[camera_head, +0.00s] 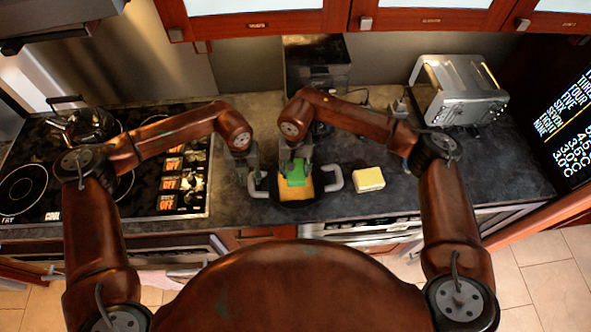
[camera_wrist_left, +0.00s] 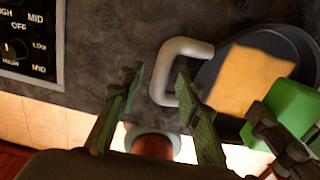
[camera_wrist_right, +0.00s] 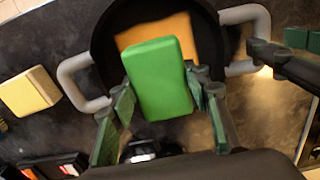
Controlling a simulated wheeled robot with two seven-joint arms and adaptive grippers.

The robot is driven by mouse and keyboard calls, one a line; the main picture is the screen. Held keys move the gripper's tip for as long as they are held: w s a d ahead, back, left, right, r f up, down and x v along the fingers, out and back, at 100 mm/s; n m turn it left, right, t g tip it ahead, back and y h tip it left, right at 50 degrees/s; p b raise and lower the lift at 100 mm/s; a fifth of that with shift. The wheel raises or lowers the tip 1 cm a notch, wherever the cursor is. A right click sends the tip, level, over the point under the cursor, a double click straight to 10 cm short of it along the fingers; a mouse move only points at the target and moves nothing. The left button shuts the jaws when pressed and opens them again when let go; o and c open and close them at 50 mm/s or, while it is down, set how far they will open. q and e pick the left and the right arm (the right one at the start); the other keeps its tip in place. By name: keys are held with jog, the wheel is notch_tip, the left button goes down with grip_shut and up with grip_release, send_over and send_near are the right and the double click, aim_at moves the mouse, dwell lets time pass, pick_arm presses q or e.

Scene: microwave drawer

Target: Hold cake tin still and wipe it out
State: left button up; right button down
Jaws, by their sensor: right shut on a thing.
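The cake tin (camera_head: 298,204) is a dark round pan with two pale handles, standing on the counter. An orange-yellow patch (camera_wrist_left: 250,80) covers part of its inside. My left gripper (camera_head: 254,178) is open at the tin's left handle (camera_wrist_left: 168,72). In the left wrist view its fingers appear on either side of the handle's outer bar, with gaps; contact cannot be told. My right gripper (camera_head: 293,166) is shut on a green sponge (camera_wrist_right: 160,78), held over the tin and the patch. Whether the sponge touches the tin's inside is unclear.
A pale yellow block (camera_head: 369,179) lies on the counter right of the tin. A toaster (camera_head: 459,92) stands at the back right, a dark appliance (camera_head: 318,65) behind the arms. The stove (camera_head: 150,165) with a kettle (camera_head: 82,125) is on the left. Counter is bare around the yellow block.

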aim_at(250, 183)
pick_arm(q)
jog(key=shift+f, duration=1.8)
jog(key=shift+c, duration=0.4)
grip_shut()
jog(key=shift+o, duration=1.4)
grip_release()
grip_shut()
